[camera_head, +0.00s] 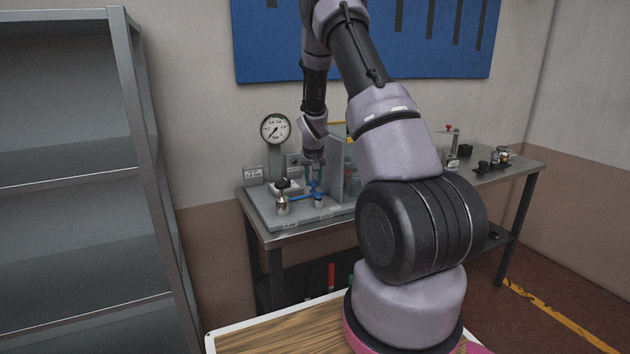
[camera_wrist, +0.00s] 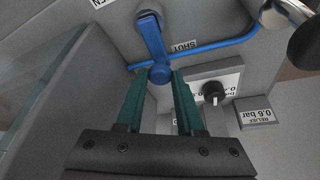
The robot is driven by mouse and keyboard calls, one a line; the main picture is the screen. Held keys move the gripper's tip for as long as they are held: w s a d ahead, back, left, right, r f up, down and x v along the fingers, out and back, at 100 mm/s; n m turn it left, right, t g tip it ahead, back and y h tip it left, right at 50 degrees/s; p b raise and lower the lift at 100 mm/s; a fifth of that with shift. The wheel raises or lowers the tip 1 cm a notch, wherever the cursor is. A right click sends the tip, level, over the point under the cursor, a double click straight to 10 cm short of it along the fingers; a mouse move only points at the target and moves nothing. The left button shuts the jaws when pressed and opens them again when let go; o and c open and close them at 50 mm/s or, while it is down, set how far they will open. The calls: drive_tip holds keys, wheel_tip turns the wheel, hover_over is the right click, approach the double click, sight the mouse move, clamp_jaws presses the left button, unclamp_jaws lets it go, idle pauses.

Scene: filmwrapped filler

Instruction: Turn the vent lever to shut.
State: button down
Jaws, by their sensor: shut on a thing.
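The vent lever (camera_wrist: 154,40) is a blue bar with a rounded end, on a grey panel in the wrist view. It runs down the picture from its pivot at the top edge. A SHUT label (camera_wrist: 185,47) lies just right of it, and a partly cut-off label (camera_wrist: 101,2) lies at the upper left. My gripper (camera_wrist: 159,75) has its green fingers on either side of the lever's rounded end and is shut on it. In the head view my gripper (camera_head: 316,160) reaches down over the bench rig; the lever is too small to make out clearly there.
A blue pipe (camera_wrist: 222,43) bends close by the lever. A black knob (camera_wrist: 213,92) and a relief label (camera_wrist: 257,112) sit to the right. A pressure gauge (camera_head: 275,129) stands behind the rig on the metal bench (camera_head: 262,234). Grey shelving (camera_head: 75,180) stands at left.

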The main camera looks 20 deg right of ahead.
drive_tip(key=shift+a+n, duration=0.1)
drive_tip(key=shift+n, duration=0.2)
drive_tip(key=c, duration=0.5)
unclamp_jaws()
drive_tip(key=shift+c, duration=0.2)
drive_tip(key=shift+r, duration=0.15)
drive_tip(key=v, duration=1)
drive_tip(key=shift+s+r, duration=0.2)
drive_tip(key=shift+s, duration=0.1)
